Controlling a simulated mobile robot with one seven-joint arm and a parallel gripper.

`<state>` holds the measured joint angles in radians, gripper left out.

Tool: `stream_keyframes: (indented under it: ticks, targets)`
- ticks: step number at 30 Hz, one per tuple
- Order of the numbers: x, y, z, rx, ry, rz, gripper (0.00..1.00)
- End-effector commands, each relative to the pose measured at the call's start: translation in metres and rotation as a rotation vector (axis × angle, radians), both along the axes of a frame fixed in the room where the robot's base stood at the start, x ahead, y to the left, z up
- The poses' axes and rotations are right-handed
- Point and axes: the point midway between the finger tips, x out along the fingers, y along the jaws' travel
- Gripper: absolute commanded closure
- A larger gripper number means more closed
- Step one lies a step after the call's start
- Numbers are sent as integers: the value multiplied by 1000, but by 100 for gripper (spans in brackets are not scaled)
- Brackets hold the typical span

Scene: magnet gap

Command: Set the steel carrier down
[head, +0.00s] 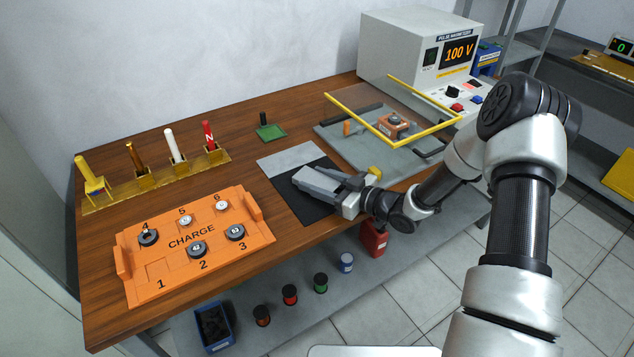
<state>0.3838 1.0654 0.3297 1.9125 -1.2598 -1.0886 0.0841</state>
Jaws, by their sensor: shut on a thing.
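My gripper (337,190) reaches in from the right, low over the dark mat (302,211) at the middle of the bench. It is shut on a flat grey metal piece, which looks like the steel carrier (316,182). The carrier points left over the mat. I cannot tell whether its underside touches the mat or hangs just above it. My gripper's jaws and the carrier are both grey, so their border is hard to make out.
An orange CHARGE tray (190,268) with numbered places and several ring-shaped pieces lies front left. A yellow rack (128,192) holds upright sticks. A grey plate (338,134) with an orange fixture (393,124) and yellow guard frame (391,141) lies right, before the pulse magnetizer (400,52).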

Motion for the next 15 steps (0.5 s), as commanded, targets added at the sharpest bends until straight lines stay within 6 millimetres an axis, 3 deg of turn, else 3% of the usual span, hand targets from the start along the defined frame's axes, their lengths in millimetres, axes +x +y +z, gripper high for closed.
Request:
stream_keyframes:
  ticks: [10, 11, 13, 15]
  targets:
    - [0, 1, -4, 1, -2, 1, 79]
    - [0, 0, -3, 0, -1, 0, 48]
    - [0, 0, -2, 0, -1, 0, 36]
    - [0, 0, -2, 0, -1, 0, 34]
